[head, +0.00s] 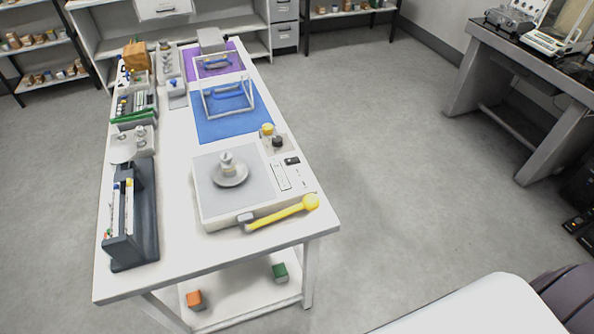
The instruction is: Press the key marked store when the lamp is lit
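A balance (208,212) with a flat grey top stands at the near right end of the white table. A small pale weight (229,161) rests on a round pan (230,176) on it. Its right side carries a control strip (281,177) with light and dark keys or displays, and their markings are too small to read. Behind it a small box (268,146) carries a yellow knob or lamp (268,129) and a dark round part (278,141). I cannot tell which part is the lamp or whether it is lit. Neither gripper is in view.
A yellow-handled tool (284,213) lies along the balance's front edge. A dark rack (131,223) stands left. A clear-framed box (228,97) stands on the blue mat (219,133). Orange (195,299) and green (280,272) blocks sit on the lower shelf. The floor right is open.

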